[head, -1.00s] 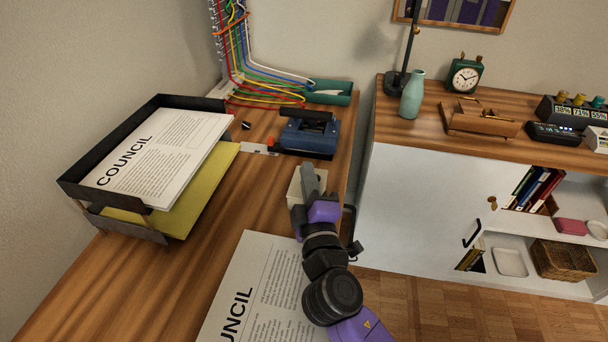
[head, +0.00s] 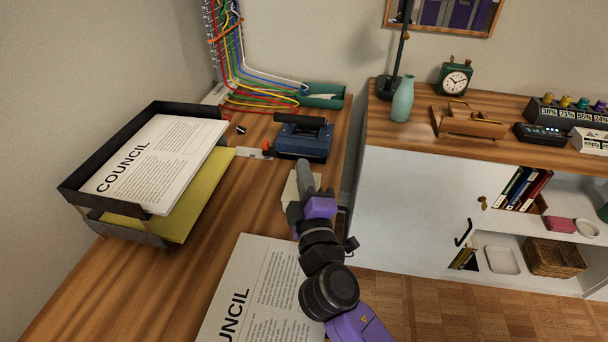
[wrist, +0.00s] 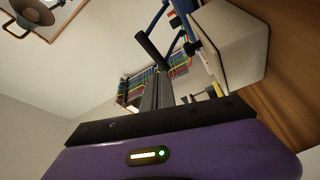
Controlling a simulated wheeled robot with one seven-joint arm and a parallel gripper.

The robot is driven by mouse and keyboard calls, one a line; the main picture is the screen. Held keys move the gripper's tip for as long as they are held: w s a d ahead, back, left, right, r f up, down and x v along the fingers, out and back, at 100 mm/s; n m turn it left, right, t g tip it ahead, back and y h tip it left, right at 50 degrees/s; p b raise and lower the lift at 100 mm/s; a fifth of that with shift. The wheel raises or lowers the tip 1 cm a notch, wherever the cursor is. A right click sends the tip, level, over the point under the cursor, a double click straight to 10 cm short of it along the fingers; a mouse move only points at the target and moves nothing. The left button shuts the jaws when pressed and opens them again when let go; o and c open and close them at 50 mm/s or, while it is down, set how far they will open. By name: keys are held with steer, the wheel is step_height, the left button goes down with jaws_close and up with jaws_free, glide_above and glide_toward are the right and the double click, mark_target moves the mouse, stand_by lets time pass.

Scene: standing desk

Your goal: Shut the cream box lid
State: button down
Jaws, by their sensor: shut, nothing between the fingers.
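The cream box (head: 290,192) stands on the wooden desk near its right edge, partly hidden behind my gripper. A flat cream face shows beside the fingers in the head view, so the lid looks down. Whether it is fully closed is hidden. The pale box also shows in the wrist view (wrist: 230,52), right of the fingers. My gripper (head: 303,172) is shut and empty, over the right part of the box. I cannot tell whether it touches the lid. Its fingers also show in the wrist view (wrist: 158,92).
A blue hole punch (head: 303,140) stands just behind the box. A black paper tray (head: 75,190) is at the left, and a printed sheet (head: 245,290) lies in front. Cables and a green tray (head: 322,97) are at the back. A white cabinet (head: 410,210) stands right.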

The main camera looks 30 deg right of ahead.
steer(key=shift+r+p, duration=0.4)
steer(key=shift+r, duration=0.55)
steer(key=s+a+f+b, duration=0.1)
steer(key=s+a, duration=0.1)
steer(key=s+a+f+b, duration=0.1)
steer(key=s+a, duration=0.1)
steer(key=s+a+f+b, duration=0.1)
steer(key=a, duration=0.1)
steer(key=shift+s+f, duration=0.35)
steer(key=shift+s, duration=0.05)
steer(key=shift+s+a, duration=0.35)
steer(key=shift+a, duration=0.05)
steer(key=shift+s+f, duration=0.1)
